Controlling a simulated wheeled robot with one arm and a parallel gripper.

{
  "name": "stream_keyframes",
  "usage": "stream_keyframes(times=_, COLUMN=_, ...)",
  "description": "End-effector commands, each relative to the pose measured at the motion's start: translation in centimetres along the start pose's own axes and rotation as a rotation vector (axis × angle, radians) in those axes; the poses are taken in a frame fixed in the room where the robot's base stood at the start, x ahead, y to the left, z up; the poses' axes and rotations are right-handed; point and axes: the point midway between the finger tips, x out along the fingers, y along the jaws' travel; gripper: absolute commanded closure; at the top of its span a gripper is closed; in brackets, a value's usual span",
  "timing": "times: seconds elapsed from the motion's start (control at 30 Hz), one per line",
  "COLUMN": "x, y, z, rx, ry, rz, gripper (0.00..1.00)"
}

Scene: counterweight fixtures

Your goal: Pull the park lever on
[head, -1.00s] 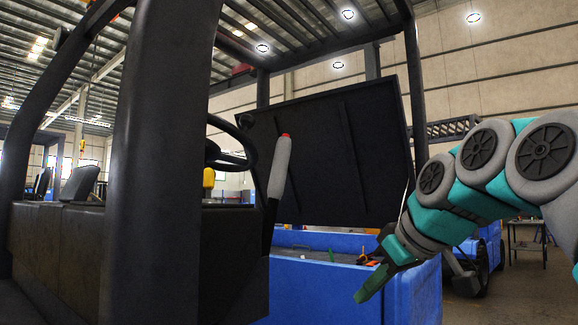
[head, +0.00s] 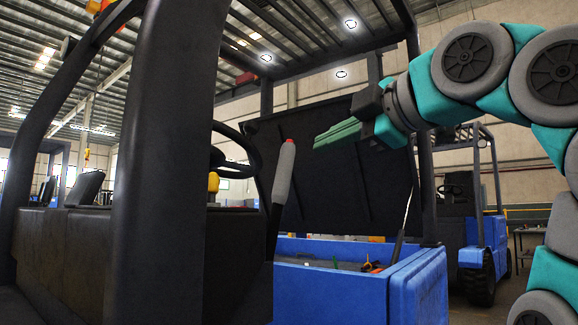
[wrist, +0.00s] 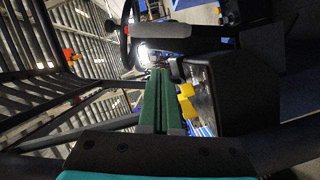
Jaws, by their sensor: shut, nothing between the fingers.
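The park lever has a grey grip (head: 282,175) with a red button on top. It stands nearly upright on a dark stem beside the dark side panel of the forklift, its top leaning a little to the right. My gripper (head: 318,142) has green fingers pressed together and empty.
A thick black post (head: 160,150) stands left of the lever. A steering wheel (head: 228,142) and a yellow knob (head: 213,182) are behind it. A raised black cover (head: 345,190) stands over the blue body (head: 335,290). Another blue forklift (head: 480,235) is at right.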

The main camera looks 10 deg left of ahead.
Motion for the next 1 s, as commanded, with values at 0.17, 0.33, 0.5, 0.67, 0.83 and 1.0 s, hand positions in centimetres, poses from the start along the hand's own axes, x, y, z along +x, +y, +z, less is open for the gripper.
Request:
stream_keyframes(times=0.17, x=-0.5, y=-0.4, z=-1.1, rx=-0.085, ry=0.015, rz=0.026, gripper=1.0)
stream_keyframes(times=0.33, x=-0.6, y=-0.5, z=-1.2, rx=-0.096, ry=0.016, rz=0.029, gripper=1.0)
stream_keyframes(times=0.5, x=-0.6, y=-0.5, z=-1.2, rx=-0.094, ry=0.015, rz=0.028, gripper=1.0)
stream_keyframes(times=0.67, x=0.1, y=-0.4, z=-1.2, rx=-0.093, ry=0.015, rz=0.026, gripper=1.0)
stream_keyframes(times=0.83, x=2.6, y=-0.4, z=-1.2, rx=-0.093, ry=0.014, rz=0.022, gripper=1.0)
stream_keyframes(times=1.0, x=6.0, y=-0.3, z=-1.2, rx=-0.091, ry=0.015, rz=0.022, gripper=1.0)
